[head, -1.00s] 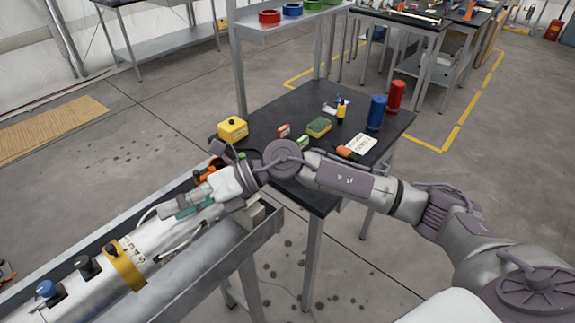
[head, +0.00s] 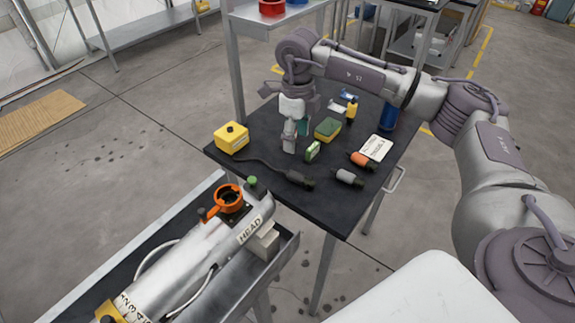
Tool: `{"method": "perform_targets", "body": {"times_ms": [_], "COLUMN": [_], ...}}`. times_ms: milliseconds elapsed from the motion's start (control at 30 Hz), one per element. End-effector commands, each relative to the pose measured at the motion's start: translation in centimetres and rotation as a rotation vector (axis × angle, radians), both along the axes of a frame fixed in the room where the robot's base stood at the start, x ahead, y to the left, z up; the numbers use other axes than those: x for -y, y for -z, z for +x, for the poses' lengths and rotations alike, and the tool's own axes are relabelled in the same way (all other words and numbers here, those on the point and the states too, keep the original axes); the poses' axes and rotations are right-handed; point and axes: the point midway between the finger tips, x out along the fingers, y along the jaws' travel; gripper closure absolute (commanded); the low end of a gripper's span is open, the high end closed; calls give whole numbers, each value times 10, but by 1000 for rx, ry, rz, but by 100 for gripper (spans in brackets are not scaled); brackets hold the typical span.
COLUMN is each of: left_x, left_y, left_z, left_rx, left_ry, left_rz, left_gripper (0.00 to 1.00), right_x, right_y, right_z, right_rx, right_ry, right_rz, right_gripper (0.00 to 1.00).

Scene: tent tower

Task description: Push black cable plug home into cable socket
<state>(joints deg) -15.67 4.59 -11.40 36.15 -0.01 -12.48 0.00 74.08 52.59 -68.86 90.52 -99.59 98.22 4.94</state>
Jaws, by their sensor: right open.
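The black cable plug (head: 300,180) lies on the dark tabletop near its front edge. Its dark cable (head: 258,163) runs left toward a yellow box. I cannot pick out the cable socket for certain; an orange ring-shaped fitting (head: 229,197) stands open on top of the metal cylinder (head: 180,262) marked HEAD. My right gripper (head: 289,147) points down over the table, behind the plug and apart from it. Its fingers are open, and they hide part of the tabletop behind them. My left gripper is not in view.
On the table (head: 335,205) are the yellow box (head: 232,137), a green-yellow sponge-like block (head: 327,129), a small green block (head: 313,151), an orange-tipped connector (head: 362,160), a grey connector (head: 348,177), a white card (head: 376,148) and a blue cylinder (head: 389,117). The cylinder lies in a metal trough (head: 285,252).

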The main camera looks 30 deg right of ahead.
Motion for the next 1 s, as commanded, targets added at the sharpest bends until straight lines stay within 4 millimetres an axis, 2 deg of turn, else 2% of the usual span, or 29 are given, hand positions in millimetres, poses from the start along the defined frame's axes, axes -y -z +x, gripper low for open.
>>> {"method": "perform_targets", "body": {"times_ms": [67, 133, 300, 433, 567, 667, 800, 1000], "left_x": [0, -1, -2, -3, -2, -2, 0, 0], "left_y": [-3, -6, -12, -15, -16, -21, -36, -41], "left_z": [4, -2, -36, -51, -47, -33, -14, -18], "left_rx": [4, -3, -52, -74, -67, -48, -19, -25], "left_ry": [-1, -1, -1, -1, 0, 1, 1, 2], "left_rz": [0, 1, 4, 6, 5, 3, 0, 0], "left_gripper": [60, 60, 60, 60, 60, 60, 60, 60], "right_x": [2, 2, 2, 1, 1, 1, 4, 4], "right_y": [7, 18, 52, 72, 83, 89, 107, 133], "right_z": [-1, -2, -2, -2, -1, -2, -4, -3], "right_rx": [-6, -7, -7, -4, -2, -4, -7, -3], "right_ry": [2, 2, 2, 2, 0, 1, 1, 1], "right_rz": [-4, -5, -4, -3, -2, -3, -3, -1], "right_gripper": [40, 40, 40, 40, 40, 40, 40, 40]}}
